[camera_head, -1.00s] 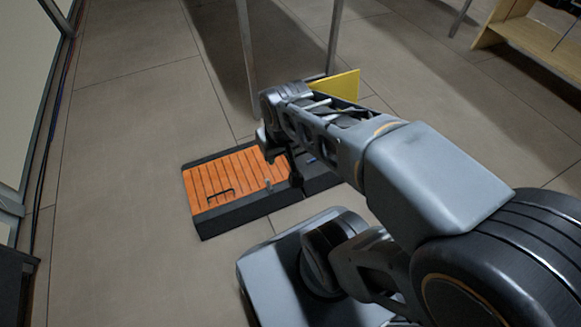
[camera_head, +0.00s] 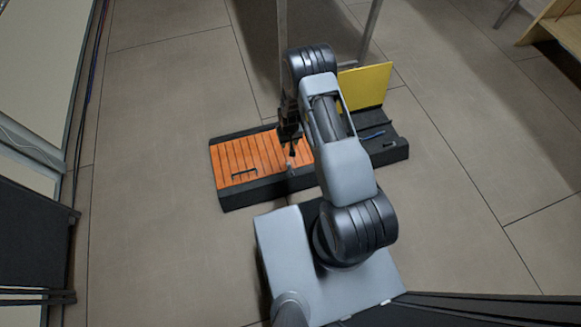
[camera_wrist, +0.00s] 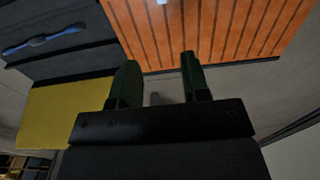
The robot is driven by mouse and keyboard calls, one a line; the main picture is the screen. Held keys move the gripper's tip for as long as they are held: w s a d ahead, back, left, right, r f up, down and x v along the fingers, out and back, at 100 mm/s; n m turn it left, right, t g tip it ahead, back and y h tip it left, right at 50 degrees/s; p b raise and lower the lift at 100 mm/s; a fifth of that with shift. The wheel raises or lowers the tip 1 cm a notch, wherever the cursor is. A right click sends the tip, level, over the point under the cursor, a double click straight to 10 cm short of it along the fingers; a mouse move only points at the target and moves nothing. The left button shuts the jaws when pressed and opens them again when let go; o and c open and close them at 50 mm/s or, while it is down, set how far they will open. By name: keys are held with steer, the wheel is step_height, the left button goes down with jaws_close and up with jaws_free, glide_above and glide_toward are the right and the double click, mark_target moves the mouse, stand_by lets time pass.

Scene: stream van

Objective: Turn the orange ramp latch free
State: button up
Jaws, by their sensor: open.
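The orange slatted ramp panel (camera_head: 236,160) lies in a low dark frame on the floor. A black bar handle (camera_head: 244,173) is near its front edge. A small pale peg (camera_head: 290,167), perhaps the latch, stands by the panel's right front part, just below my gripper (camera_head: 291,150). In the wrist view the orange panel (camera_wrist: 225,28) fills the upper right, with a small pale piece (camera_wrist: 162,2) at the top edge. My gripper (camera_wrist: 160,75) is open, its two dark fingers apart near the panel's edge. Nothing is clearly held; contact with the peg cannot be told.
To the right is a dark section with a blue handle (camera_head: 373,135) and a raised yellow panel (camera_head: 364,87); both also show in the wrist view. Thin metal legs (camera_head: 369,32) stand behind. A wooden shelf (camera_head: 562,25) is at far right. Floor at left is clear.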

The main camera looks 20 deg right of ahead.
glide_toward(291, 170)
steer(key=f+b, duration=0.1)
steer(key=f, duration=0.2)
steer(key=f+b, duration=0.2)
steer(key=f, duration=0.1)
steer(key=f+b, duration=0.1)
steer(key=f, duration=0.2)
steer(key=shift+w+f, duration=0.3)
steer(key=shift+f, duration=0.05)
jaws_close()
